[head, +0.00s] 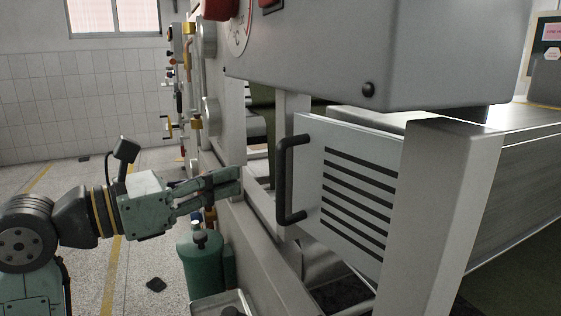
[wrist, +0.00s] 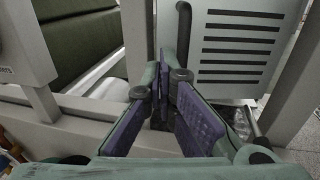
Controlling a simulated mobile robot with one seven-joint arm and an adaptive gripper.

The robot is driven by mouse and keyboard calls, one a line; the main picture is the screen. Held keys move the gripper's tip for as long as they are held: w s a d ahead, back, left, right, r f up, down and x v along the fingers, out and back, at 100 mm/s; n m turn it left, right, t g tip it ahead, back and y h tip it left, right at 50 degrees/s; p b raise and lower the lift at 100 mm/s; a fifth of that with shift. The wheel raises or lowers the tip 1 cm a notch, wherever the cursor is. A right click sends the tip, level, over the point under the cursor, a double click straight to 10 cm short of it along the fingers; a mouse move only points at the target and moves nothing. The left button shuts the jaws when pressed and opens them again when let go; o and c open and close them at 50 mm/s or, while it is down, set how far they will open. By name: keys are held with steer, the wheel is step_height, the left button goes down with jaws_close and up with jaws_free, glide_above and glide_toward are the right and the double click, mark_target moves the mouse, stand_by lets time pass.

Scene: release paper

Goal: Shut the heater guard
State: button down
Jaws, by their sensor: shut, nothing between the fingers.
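The heater guard (head: 345,190) is a pale panel with a column of black slots and a black bar handle (head: 283,180) on its left edge. It hangs below the grey machine housing, beside the broad pale post. It appears to stand at an angle to the frame, its handle edge away from the post. My gripper (head: 236,181) is shut and empty, left of the handle and apart from it in the head view. In the wrist view the fingers (wrist: 168,65) point ahead, with the guard (wrist: 240,42) and its handle (wrist: 183,30) beyond them to the right.
A green cylinder (head: 200,262) stands on the floor below my gripper. The pale machine frame (head: 245,225) runs close beside my fingers. The grey housing (head: 360,55) overhangs the guard. The tiled floor at left is mostly clear.

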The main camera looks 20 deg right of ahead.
mark_target(294, 163)
steer(key=p+x, duration=0.2)
steer(key=x, duration=0.8)
steer(key=shift+d+p, duration=0.15)
steer(key=shift+p, duration=0.15)
steer(key=shift+w+d+m+g+b, duration=0.2)
steer(key=shift+d+m+g, duration=0.1)
steer(key=shift+d+g, duration=0.25)
steer(key=shift+w+d+m+g+b, duration=0.25)
steer(key=shift+d+m+g, duration=0.1)
steer(key=shift+d, duration=0.3)
steer(key=shift+a, duration=0.1)
